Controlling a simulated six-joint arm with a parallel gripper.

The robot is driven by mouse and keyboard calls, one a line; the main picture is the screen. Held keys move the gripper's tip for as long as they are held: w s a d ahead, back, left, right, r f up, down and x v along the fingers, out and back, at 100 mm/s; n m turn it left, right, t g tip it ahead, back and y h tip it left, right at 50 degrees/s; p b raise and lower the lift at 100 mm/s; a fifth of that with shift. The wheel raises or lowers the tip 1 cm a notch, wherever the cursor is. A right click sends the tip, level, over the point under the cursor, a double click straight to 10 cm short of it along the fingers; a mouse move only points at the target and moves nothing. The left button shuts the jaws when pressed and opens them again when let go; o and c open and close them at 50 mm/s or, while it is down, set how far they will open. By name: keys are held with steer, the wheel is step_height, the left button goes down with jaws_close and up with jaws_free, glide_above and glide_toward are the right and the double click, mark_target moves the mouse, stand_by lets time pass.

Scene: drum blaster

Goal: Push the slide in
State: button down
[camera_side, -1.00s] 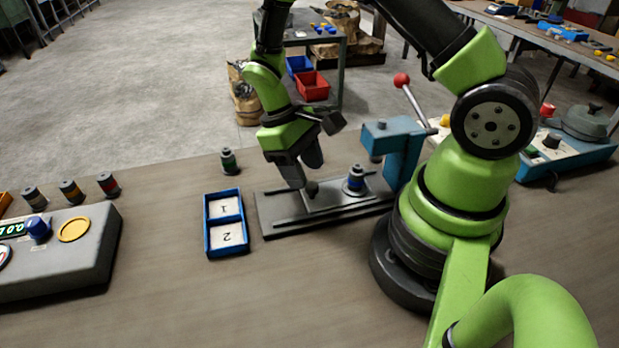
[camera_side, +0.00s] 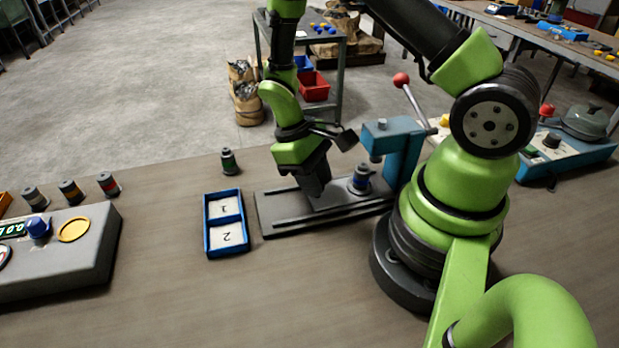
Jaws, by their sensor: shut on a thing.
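The slide (camera_side: 340,197) is a flat grey plate lying on a dark base with rails (camera_side: 285,219). A small drum with a blue band (camera_side: 360,181) stands upright on it, just left of the teal press head (camera_side: 390,145). My gripper (camera_side: 319,192) is low at the slide's left end, pointing down. It is shut on the slide's knob, which the fingers hide.
A blue tray (camera_side: 206,234) with compartments marked 1 and 2 lies left of the base. A green-banded drum (camera_side: 228,162) stands behind it. A grey console (camera_side: 80,265) and several drums are at far left. The press's red-knobbed lever (camera_side: 401,80) rises at right.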

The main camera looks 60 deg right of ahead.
steer(key=shift+s+d, duration=1)
steer(key=c, duration=0.9)
jaws_free()
steer(key=v, duration=1)
steer(key=s+a+r+m+t, duration=0.1)
steer(key=s+a+r+t, duration=0.1)
steer(key=r, duration=0.4)
steer(key=s+a+r+m+t+y, duration=0.1)
steer(key=s+a+r+t, duration=0.2)
steer(key=r+t, duration=0.3)
steer(key=s+a+r+m+t+y, duration=0.1)
steer(key=s+a+r+m+t, duration=0.1)
steer(key=r, duration=0.4)
steer(key=shift+s+a+r+t, duration=0.1)
steer(key=shift+s+a+t, duration=0.1)
steer(key=shift+s+t, duration=0.3)
steer(key=shift+s+a+t, duration=0.2)
steer(key=shift+s+t, duration=0.2)
steer(key=shift+s, duration=0.15)
